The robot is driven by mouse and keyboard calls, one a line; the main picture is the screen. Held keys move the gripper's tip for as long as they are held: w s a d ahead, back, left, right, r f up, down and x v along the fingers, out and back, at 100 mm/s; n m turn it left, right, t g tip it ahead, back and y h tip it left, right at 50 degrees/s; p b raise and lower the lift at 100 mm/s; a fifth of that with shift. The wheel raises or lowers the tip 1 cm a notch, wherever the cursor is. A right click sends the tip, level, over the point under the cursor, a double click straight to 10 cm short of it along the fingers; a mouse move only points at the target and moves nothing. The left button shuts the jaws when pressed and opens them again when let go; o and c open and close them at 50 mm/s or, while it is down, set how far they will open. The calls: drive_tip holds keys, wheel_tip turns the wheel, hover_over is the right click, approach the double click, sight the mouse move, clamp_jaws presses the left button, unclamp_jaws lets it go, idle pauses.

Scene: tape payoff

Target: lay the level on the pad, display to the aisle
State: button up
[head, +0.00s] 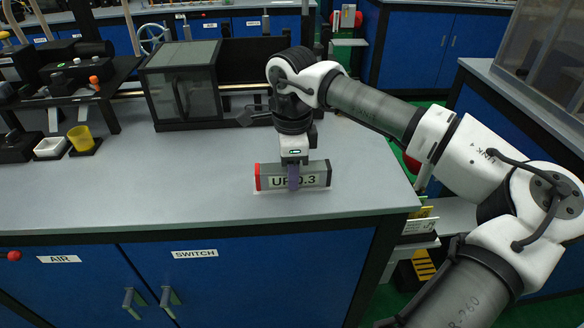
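The level (319,179) is a grey box with a red left end, upright near the front edge of the grey bench. Its pale display, reading about "UP 0.3", faces me. My gripper (293,178) points straight down over its middle. One purple finger lies against the front face and covers part of the display; the other finger is hidden behind the level. The gripper looks shut on it. A thin pale strip, apparently the pad (262,193), shows under the level's lower edge. I cannot tell whether the level touches it or hangs just above.
A dark-framed glass-sided machine (185,90) stands behind on the bench (150,195). At left are a yellow cup (82,138), a white tray (50,147) and black fixtures. The bench between them and the level is clear. My arm comes in from the right.

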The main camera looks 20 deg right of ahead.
drive_tip(key=shift+o, duration=1.3)
drive_tip(key=shift+r, duration=0.15)
wheel_tip(320, 180, up, 12)
